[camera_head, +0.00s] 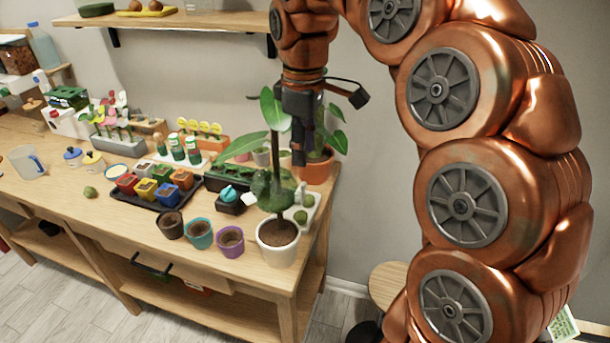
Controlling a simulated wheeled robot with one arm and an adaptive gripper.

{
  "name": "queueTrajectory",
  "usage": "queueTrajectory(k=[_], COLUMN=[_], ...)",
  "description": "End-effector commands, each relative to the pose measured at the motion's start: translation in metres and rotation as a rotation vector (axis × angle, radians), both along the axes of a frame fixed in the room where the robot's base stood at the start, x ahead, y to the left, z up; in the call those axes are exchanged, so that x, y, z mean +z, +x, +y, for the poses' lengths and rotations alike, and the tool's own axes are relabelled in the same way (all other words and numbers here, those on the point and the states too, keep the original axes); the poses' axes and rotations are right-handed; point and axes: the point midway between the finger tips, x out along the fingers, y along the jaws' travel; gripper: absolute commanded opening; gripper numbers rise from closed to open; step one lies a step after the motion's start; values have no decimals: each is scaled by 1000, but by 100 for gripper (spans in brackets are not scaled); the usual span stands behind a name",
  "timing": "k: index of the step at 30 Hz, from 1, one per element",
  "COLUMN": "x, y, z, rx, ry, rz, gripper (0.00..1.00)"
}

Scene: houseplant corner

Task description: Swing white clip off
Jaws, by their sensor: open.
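I cannot make out the white clip for certain. A tall green plant stands in a white pot (278,246) near the front right corner of the table, with large leaves (273,110) on an upright stem. My gripper (299,158) points down at the upper part of this plant, partly behind or beside its stem and leaves. It is open, and I see nothing held in it. Whether the fingers touch the plant is hidden. A small white piece (194,198) lies to the left, by a turquoise-topped black box (230,200); I cannot tell what it is.
A terracotta pot (318,170) with another plant stands close behind my gripper. Small brown, teal and purple pots (230,241) stand left of the white pot. A black tray (158,203) holds several coloured pots. A wooden shelf (190,18) hangs above. The table's front left is mostly clear.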

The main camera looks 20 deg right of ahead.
Motion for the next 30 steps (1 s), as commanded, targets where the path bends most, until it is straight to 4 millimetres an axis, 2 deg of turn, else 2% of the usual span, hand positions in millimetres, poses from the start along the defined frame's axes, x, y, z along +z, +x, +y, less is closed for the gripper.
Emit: queueTrajectory(k=[5,21,30], x=[-6,-56,-75], y=[1,-1,0], z=[0,0,0], rx=[3,2,3], ry=[0,0,0], rz=[3,7,4], gripper=[42,42,42])
